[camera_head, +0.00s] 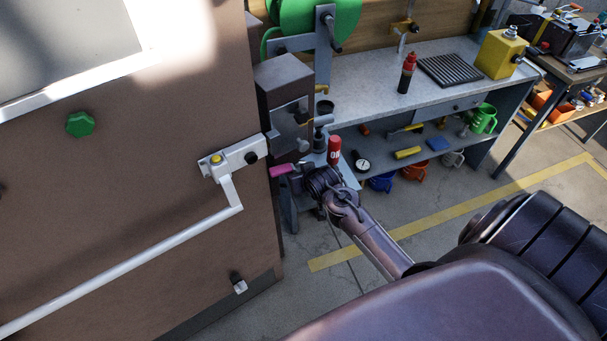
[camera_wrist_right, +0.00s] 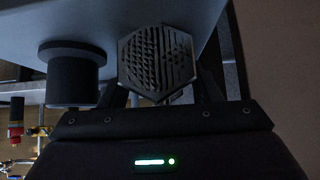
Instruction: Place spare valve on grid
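In the right wrist view a dark hexagonal piece (camera_wrist_right: 158,65) with a ribbed face sits between the fingers of my right gripper (camera_wrist_right: 160,92). The fingers meet its sides, so the gripper appears shut on it. It looks like the spare valve, but its back is hidden. In the head view my right arm reaches in from the lower right, and its gripper (camera_head: 320,140) is by the bench's left end, small and partly hidden. The black slotted grid (camera_head: 450,70) lies on the bench top, right of the gripper. My left gripper is not in view.
A black cup (camera_head: 324,107) stands near the bench's left end; it seems to be the cylinder (camera_wrist_right: 72,75) in the wrist view. A red-topped bottle (camera_head: 406,75) and yellow box (camera_head: 500,53) flank the grid. A brown door (camera_head: 130,190) with push bar is left.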

